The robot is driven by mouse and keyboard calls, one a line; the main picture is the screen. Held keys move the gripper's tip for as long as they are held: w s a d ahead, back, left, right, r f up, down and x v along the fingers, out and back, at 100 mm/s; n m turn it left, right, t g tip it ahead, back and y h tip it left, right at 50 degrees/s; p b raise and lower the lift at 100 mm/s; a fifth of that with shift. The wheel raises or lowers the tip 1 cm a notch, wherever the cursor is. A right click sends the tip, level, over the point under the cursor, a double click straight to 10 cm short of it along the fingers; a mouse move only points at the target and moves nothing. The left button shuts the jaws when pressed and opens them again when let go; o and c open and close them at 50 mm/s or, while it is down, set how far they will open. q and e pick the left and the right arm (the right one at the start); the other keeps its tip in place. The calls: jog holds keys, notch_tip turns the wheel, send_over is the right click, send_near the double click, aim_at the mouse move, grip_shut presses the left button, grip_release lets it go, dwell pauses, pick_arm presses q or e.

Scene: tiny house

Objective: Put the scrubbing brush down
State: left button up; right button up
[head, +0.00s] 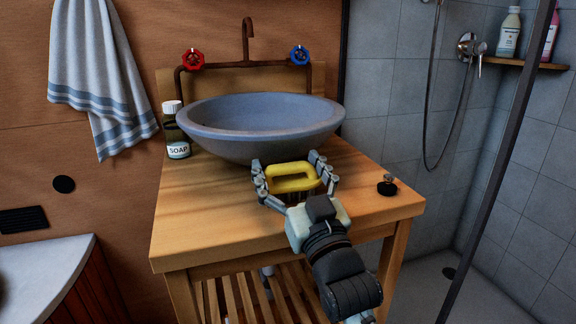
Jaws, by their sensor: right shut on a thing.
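The scrubbing brush (291,170) has a yellow loop handle and dark bristles beneath. It is at the front of the wooden washstand top (215,205), just in front of the grey basin. My right gripper (293,176) is shut on the brush, with one finger at each side of it. I cannot tell whether the bristles touch the wood, as my gripper hides the lower part. My left gripper is not in view.
The grey basin (255,140) stands behind the brush. A soap bottle (178,140) is at the left, and a small dark stopper (387,187) is at the right. The front left of the top is clear. A glass shower frame (505,150) is at the right.

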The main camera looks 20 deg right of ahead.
jog(key=shift+f, duration=0.1)
jog(key=o, duration=1.2)
jog(key=shift+c, duration=0.2)
